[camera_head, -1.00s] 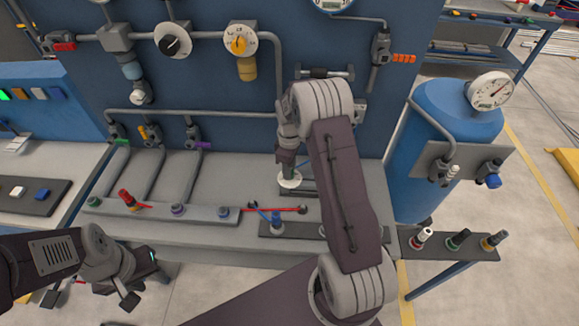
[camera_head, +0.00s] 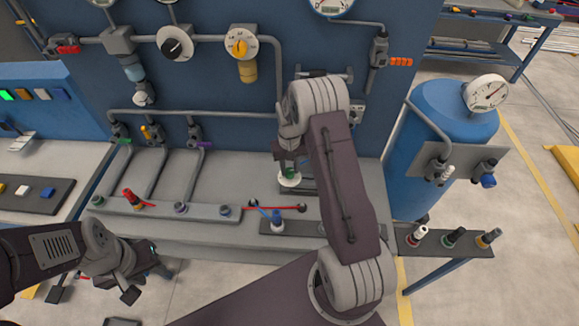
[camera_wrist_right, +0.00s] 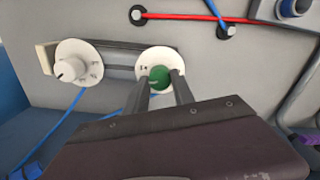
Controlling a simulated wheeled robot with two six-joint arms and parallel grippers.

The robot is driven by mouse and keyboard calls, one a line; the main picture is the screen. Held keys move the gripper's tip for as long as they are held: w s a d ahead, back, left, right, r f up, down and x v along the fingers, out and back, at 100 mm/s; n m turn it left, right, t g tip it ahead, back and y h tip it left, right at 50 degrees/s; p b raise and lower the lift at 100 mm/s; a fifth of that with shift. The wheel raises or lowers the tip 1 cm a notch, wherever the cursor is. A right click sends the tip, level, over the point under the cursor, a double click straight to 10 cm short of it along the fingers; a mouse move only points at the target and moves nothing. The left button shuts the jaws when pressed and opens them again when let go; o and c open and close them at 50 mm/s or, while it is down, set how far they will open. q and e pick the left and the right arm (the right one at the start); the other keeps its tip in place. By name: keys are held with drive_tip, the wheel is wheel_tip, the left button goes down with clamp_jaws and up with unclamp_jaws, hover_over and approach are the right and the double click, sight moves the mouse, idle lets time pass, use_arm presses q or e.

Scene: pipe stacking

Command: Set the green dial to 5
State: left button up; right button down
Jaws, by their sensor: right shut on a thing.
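The green dial (camera_wrist_right: 159,78) is a green knob on a round white plate with dark marks. In the right wrist view the fingers of my right gripper (camera_wrist_right: 163,84) are on either side of the knob, shut on it, and cover part of the scale. I cannot read its setting. In the head view the green dial (camera_head: 290,175) sits on the grey bench under my right gripper (camera_head: 289,164). My left gripper (camera_head: 144,279) hangs low at the lower left, away from the dial; its jaw gap is unclear.
A white dial (camera_wrist_right: 72,66) with a white knob is beside the green one. A red rod (camera_wrist_right: 190,17) and a blue rod (camera_wrist_right: 214,10) lie close by. A blue tank (camera_head: 440,130) stands on the right. Pipes and a yellow dial (camera_head: 239,43) are on the blue wall.

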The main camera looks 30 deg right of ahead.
sight(290, 170)
drive_tip(key=shift+m, duration=2.3)
drive_tip(key=c, duration=1.1)
unclamp_jaws()
drive_tip(key=shift+o, duration=0.2)
wheel_tip(290, 170, up, 9)
